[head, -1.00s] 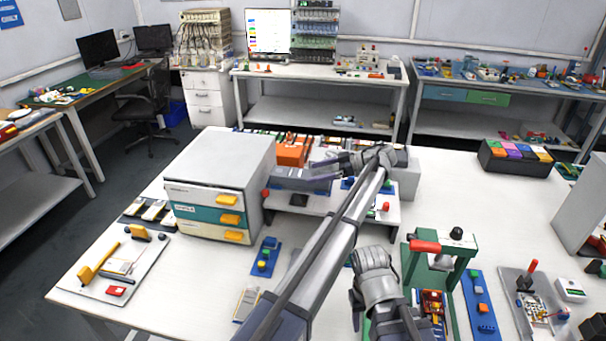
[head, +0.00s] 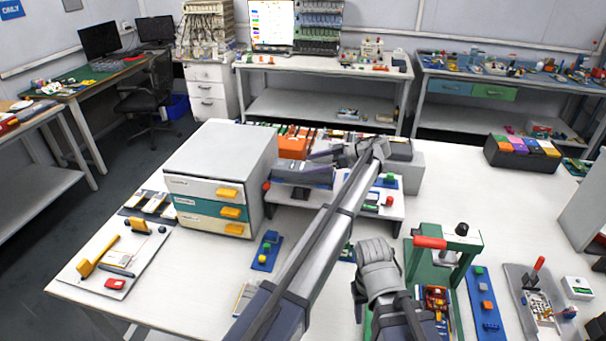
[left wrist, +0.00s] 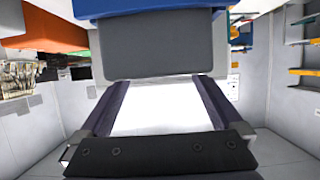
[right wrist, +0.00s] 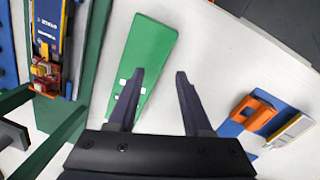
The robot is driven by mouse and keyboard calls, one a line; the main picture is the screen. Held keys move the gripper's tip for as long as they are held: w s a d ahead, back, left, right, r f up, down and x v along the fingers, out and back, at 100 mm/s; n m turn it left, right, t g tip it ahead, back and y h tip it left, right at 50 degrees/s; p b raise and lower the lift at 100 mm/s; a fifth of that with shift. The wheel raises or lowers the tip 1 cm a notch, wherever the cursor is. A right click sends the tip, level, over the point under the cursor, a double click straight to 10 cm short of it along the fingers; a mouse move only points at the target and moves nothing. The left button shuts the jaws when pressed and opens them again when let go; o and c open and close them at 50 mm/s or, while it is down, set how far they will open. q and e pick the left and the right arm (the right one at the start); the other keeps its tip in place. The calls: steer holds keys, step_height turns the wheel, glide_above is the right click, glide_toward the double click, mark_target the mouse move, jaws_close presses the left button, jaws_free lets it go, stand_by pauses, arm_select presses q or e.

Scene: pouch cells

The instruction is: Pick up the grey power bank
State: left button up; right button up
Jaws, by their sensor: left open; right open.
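The grey power bank (left wrist: 155,50) is a flat grey block in the left wrist view, set against a blue piece, just beyond my left fingertips. In the head view the grey block (head: 300,172) appears to be on the small white riser, partly covered by my left gripper (head: 325,157). The left gripper (left wrist: 155,85) is open, its two fingers apart with the block ahead of them; I cannot tell whether they touch it. My right gripper (right wrist: 158,75) is open and empty above the table, over a green strip (right wrist: 148,50).
A drawer cabinet (head: 212,165) with yellow handles stands left of the riser, and an orange box (head: 293,147) behind it. A green press (head: 450,250) with a red handle is near the right arm. Blue button mats lie around the front.

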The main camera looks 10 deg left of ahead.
mark_target(300, 166)
arm_select(q)
steer(key=x, duration=0.2)
steer(key=b+x, duration=0.1)
steer(key=x, duration=0.1)
steer(key=shift+s, duration=0.2)
arm_select(e)
steer(key=shift+f, duration=0.8)
arm_select(q)
steer(key=shift+a, duration=0.4)
steer(key=shift+w, duration=0.1)
steer(key=shift+c, duration=0.2)
jaws_close()
steer(key=shift+r, duration=0.1)
step_height(300, 166, up, 10)
steer(key=p, duration=0.9)
steer(key=shift+p, duration=0.35)
arm_select(e)
step_height(300, 166, up, 10)
